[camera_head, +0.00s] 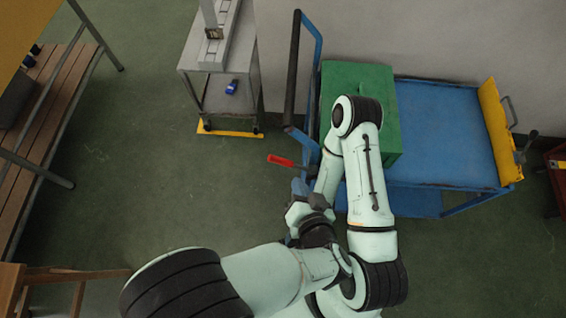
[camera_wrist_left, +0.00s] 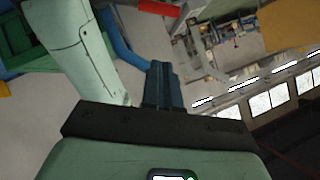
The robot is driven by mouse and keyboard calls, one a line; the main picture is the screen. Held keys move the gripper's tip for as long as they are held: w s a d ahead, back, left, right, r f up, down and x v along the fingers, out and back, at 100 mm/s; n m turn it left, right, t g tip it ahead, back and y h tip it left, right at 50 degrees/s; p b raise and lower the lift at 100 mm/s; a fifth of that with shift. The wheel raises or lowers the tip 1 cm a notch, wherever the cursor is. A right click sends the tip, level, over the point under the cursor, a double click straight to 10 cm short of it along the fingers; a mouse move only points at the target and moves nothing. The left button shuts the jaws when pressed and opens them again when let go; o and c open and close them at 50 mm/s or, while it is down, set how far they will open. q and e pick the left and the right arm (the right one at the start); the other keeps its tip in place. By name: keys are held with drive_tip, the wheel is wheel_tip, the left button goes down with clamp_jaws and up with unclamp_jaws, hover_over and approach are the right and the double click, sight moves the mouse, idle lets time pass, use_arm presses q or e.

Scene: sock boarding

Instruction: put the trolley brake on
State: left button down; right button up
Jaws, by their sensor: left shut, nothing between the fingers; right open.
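The blue trolley (camera_head: 440,130) stands at the right in the head view, its push handle (camera_head: 295,70) at its left end. A red-tipped lever (camera_head: 280,161) sticks out to the left, low at that end; it appears to be the brake. A red piece (camera_wrist_left: 160,7) also shows at the top of the left wrist view. My left gripper (camera_head: 299,186) is just below and right of the red tip in the head view, apart from it. Its blue fingers (camera_wrist_left: 163,85) are shut and empty in the left wrist view. My right gripper cannot be made out behind the arms.
A green box (camera_head: 385,100) sits on the trolley's left part, under my right arm. A grey cart (camera_head: 190,55) stands at the back with a blue item (camera_head: 232,87) on it. A wooden bench (camera_head: 45,110) is at the left. The green floor between is clear.

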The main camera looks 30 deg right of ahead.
use_arm(q)
drive_tip(key=b, duration=0.2)
hover_over(283, 165)
drive_tip(key=s, duration=0.3)
wheel_tip(283, 165, down, 5)
drive_tip(key=shift+w+a+f, duration=0.1)
drive_tip(key=shift+w+f, duration=0.15)
drive_tip(key=shift+f, duration=0.35)
drive_tip(key=shift+w+a+f, duration=0.1)
drive_tip(key=shift+w+f, duration=0.15)
drive_tip(key=shift+f, duration=0.3)
drive_tip(key=shift+w+a+f+b, duration=0.15)
drive_tip(key=shift+w+f+b, duration=0.15)
drive_tip(key=shift+f, duration=0.15)
use_arm(e)
drive_tip(key=shift+s+f, duration=0.2)
drive_tip(key=shift+f, duration=0.45)
drive_tip(key=shift+s+f, duration=0.15)
drive_tip(key=shift+f, duration=0.5)
